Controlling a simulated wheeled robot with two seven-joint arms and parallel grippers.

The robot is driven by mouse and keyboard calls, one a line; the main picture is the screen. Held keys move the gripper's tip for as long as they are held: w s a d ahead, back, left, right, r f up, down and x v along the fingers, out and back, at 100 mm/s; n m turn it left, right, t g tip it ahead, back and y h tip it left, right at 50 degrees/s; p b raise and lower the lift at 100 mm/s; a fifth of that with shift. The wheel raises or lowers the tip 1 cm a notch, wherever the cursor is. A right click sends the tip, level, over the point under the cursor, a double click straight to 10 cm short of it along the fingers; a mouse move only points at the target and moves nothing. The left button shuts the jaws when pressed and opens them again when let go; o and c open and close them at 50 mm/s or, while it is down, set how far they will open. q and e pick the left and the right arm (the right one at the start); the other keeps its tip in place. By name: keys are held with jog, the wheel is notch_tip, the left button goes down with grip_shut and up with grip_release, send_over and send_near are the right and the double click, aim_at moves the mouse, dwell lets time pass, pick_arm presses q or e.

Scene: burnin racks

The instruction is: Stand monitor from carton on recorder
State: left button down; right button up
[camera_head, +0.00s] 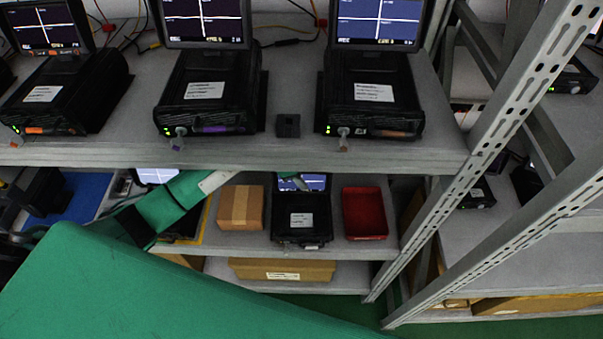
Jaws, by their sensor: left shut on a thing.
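A black recorder (300,216) with a white label sits on the lower shelf, between a brown carton (240,207) and a red tray. A small monitor (312,184) with a lit blue screen shows at the recorder's back, just under the upper shelf's edge. I cannot tell whether it rests on the recorder. My green left arm comes in from the left and reaches under the upper shelf. My left gripper (291,181) is shut at the monitor, small and partly hidden. The carton shows a tape strip; its inside is not seen. My right gripper is not in view.
The upper shelf (240,150) overhangs the lower one and carries several recorders with lit monitors. The red tray (364,212) stands right of the recorder. Another labelled carton (282,270) lies below. A slotted rack post (480,165) slants along the right.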

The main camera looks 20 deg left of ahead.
pick_arm(q)
jog(key=c, duration=0.9)
grip_release()
jog(key=shift+o, duration=0.4)
jog(key=shift+r, duration=0.2)
jog(key=v, duration=0.3)
jog(key=shift+a+f, duration=0.1)
jog(key=s+a+b, duration=0.3)
jog(key=a, duration=0.8)
jog(key=shift+s+b, duration=0.25)
jog(key=shift+b, duration=0.1)
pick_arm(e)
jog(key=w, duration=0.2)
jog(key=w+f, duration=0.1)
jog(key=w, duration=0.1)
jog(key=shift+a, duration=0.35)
pick_arm(q)
jog(key=shift+a, duration=0.15)
jog(key=shift+f, duration=0.1)
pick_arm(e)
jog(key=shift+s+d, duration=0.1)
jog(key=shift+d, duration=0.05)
